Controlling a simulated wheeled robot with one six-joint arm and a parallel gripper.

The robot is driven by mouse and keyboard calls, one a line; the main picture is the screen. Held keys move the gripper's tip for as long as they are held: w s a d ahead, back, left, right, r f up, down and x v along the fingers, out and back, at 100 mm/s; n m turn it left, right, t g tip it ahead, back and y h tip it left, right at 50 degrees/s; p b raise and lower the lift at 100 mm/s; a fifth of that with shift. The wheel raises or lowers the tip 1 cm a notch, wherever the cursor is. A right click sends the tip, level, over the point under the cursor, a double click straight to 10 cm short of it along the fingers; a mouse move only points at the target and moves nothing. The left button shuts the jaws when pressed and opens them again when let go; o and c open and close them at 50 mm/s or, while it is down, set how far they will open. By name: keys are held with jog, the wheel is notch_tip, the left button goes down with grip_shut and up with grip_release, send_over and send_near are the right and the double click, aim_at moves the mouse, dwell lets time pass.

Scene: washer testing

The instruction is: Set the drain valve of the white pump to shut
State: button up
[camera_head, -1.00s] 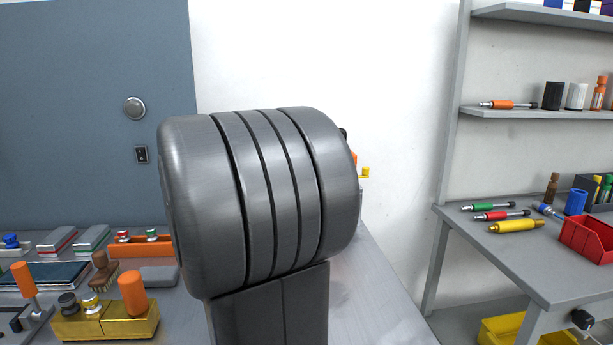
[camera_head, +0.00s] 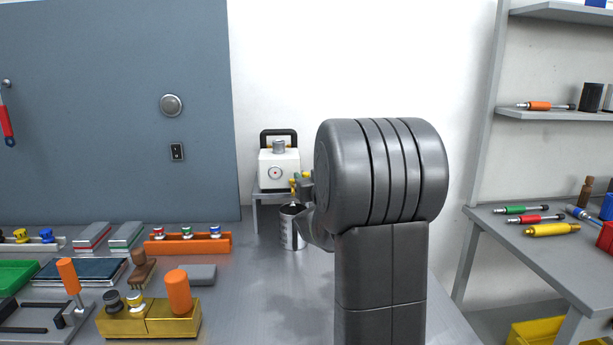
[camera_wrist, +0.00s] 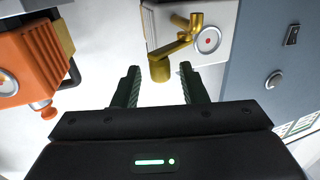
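The white pump (camera_head: 279,172) stands on a small grey stand at the back of the bench, with a dark top handle and a round dial. Its brass valve (camera_wrist: 177,46) shows in the wrist view, with a spout and a lever-like upper part; I cannot tell its setting for sure. My gripper (camera_wrist: 159,72) is open and empty. Its two dark fingers lie on either side of the spout's end in the picture; no contact is visible. In the head view my arm hides most of the gripper and part of the valve.
An orange device (camera_wrist: 32,62) is at the left in the wrist view. An orange block with knobs (camera_head: 187,244) and a brass block (camera_head: 150,319) are on the bench's left. A side table (camera_head: 545,262) is at right.

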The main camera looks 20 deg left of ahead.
jog(key=shift+x, duration=1)
grip_shut()
